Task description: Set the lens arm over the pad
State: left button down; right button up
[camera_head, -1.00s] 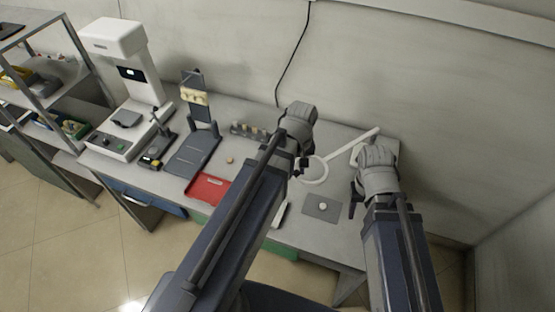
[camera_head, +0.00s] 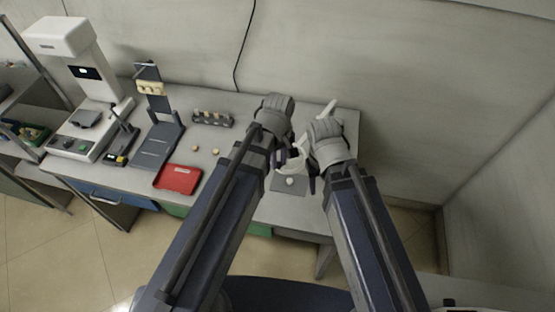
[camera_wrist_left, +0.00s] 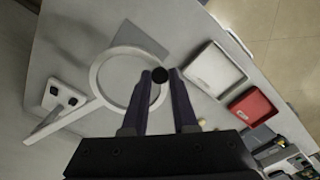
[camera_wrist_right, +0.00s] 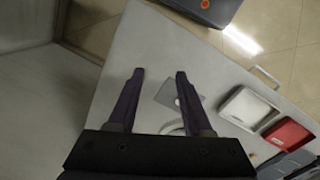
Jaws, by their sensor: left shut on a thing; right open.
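The white lens arm ends in a ring (camera_wrist_left: 97,75), and its bar runs back to a white base (camera_wrist_left: 62,97). My left gripper (camera_wrist_left: 160,76) is shut on a small dark knob at the ring's edge; in the head view it (camera_head: 284,157) partly hides the ring. The grey pad (camera_head: 282,190) lies on the bench with a small pale round piece (camera_head: 290,181) on it. In the left wrist view the ring overlaps part of the pad (camera_wrist_left: 146,36). My right gripper (camera_head: 314,178) is open and empty beside the pad; it also shows in the right wrist view (camera_wrist_right: 160,74).
A white tray (camera_wrist_right: 246,106) and a red tray (camera_head: 178,178) lie to the left of the pad. A dark stand (camera_head: 155,145), a rack of small pieces (camera_head: 212,119) and a white instrument (camera_head: 95,75) stand further left. The wall is close behind.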

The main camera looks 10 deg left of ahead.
pick_arm(q)
jog(key=c, duration=0.7)
grip_release()
notch_tip(320, 180, up, 8)
jog(key=p, duration=0.8)
jog(key=shift+f, duration=0.1)
